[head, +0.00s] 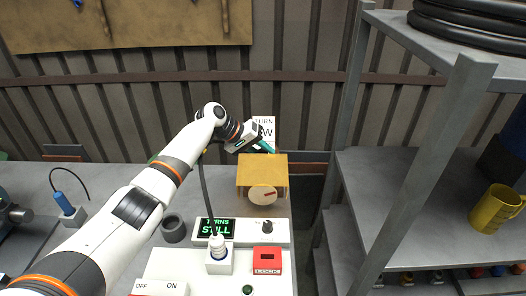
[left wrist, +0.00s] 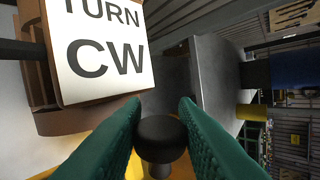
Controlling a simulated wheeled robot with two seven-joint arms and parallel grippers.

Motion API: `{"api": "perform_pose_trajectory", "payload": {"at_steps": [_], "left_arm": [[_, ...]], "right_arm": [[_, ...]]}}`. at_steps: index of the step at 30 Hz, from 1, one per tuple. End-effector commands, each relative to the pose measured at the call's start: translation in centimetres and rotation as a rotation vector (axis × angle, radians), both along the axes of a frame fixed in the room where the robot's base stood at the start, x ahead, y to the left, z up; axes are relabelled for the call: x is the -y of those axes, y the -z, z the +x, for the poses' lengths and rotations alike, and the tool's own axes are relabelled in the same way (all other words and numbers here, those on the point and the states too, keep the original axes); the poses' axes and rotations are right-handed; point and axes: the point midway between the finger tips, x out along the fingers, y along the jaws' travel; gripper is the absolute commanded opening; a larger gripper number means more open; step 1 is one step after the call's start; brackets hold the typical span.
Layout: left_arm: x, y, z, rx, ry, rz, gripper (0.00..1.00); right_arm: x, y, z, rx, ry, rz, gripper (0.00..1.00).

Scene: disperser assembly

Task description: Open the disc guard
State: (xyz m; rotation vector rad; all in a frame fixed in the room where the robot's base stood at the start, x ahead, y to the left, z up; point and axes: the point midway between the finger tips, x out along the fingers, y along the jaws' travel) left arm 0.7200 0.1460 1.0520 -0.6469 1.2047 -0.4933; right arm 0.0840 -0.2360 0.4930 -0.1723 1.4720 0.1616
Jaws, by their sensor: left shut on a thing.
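A yellow box-shaped guard (head: 250,173) stands at the back of the bench, with a pale round disc (head: 262,195) bearing a red mark at its front. My left gripper (head: 268,148) is at the top of the guard, close to its back edge. In the left wrist view the green fingers of my left gripper (left wrist: 160,125) are closed on either side of a round black knob (left wrist: 160,130). A yellow surface shows below the knob. The knob is hidden in the head view. My right gripper is in neither view.
A grey shelf (head: 395,190) stands to the right.

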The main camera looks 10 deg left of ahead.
Motion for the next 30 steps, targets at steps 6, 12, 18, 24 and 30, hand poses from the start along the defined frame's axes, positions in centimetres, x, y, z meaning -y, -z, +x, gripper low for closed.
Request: {"api": "perform_pose_trajectory", "payload": {"at_steps": [6, 12, 18, 24, 30], "left_arm": [[0.0, 0.0, 0.0, 0.001, 0.0, 0.0, 0.48], [0.0, 0.0, 0.0, 0.004, 0.0, 0.002, 0.48], [0.0, -0.1, -0.3, 0.054, 0.0, 0.013, 0.48], [0.1, -0.2, -1.1, 0.189, 0.002, 0.041, 0.48], [0.3, 0.1, -2.0, 0.374, 0.002, 0.079, 0.48]], "right_arm": [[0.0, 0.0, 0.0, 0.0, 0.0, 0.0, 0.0], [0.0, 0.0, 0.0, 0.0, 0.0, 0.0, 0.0], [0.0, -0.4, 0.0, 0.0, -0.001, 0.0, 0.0], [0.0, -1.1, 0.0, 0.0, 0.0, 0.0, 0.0], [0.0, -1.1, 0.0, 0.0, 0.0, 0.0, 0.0]]}}
